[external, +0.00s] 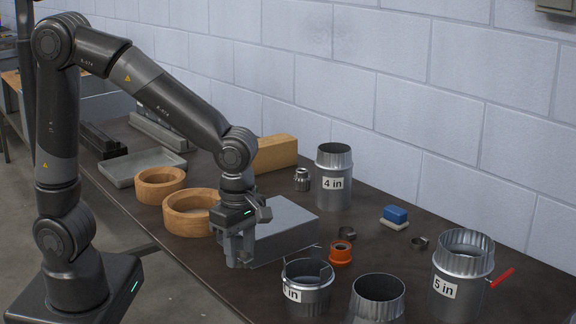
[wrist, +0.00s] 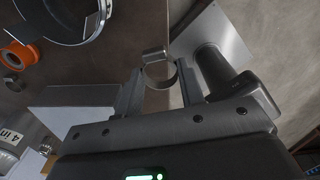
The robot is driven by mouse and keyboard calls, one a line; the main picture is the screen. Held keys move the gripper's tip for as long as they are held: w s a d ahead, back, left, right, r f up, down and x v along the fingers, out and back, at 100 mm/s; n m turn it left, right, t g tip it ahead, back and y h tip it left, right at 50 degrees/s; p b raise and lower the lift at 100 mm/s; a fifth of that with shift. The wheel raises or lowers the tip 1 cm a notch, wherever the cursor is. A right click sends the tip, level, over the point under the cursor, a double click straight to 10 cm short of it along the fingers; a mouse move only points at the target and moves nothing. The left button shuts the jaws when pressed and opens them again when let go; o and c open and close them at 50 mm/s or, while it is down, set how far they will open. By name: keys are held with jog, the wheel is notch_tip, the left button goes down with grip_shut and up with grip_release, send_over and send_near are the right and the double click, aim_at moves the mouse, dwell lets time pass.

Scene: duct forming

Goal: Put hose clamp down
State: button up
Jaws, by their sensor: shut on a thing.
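The hose clamp, a thin metal band with a small screw housing (wrist: 157,72), is between my gripper's two fingers in the wrist view. My gripper (wrist: 161,88) is shut on it. In the external view my gripper (external: 240,260) points down by the front edge of the workbench, just left of a grey metal block. The held clamp cannot be made out there. In the wrist view the clamp appears close to the bench edge; its height above the top is unclear. Two other small metal rings, one dark (external: 347,233) and one grey (external: 418,242), lie on the bench.
The grey block (external: 285,228) stands beside my gripper. An open duct (external: 306,290) and an orange ring (external: 341,253) are to its right. Wooden rings (external: 190,222) lie behind left. A 4 in duct (external: 333,190) and a 5 in duct (external: 458,290) stand farther right.

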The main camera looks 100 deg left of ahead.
jog(key=w+a+r+n, duration=0.2)
jog(key=w+a, duration=0.1)
jog(key=a, duration=0.8)
jog(key=w+a+r+n, duration=0.2)
jog(key=w+a, duration=0.2)
jog(key=a, duration=0.7)
jog(key=w+a+r+n, duration=0.2)
jog(key=w+a+n, duration=0.1)
jog(key=a, duration=0.8)
jog(key=n, duration=0.4)
send_over(261, 149)
jog(key=f, duration=0.1)
jog(key=d+f, duration=0.1)
jog(key=f, duration=0.1)
jog(key=shift+w+f, duration=0.15)
jog(key=shift+s+a+f, duration=0.25)
jog(key=shift+a+f, duration=0.05)
jog(key=shift+a, duration=0.15)
jog(key=shift+f, duration=1.95)
jog(key=shift+f, duration=0.1)
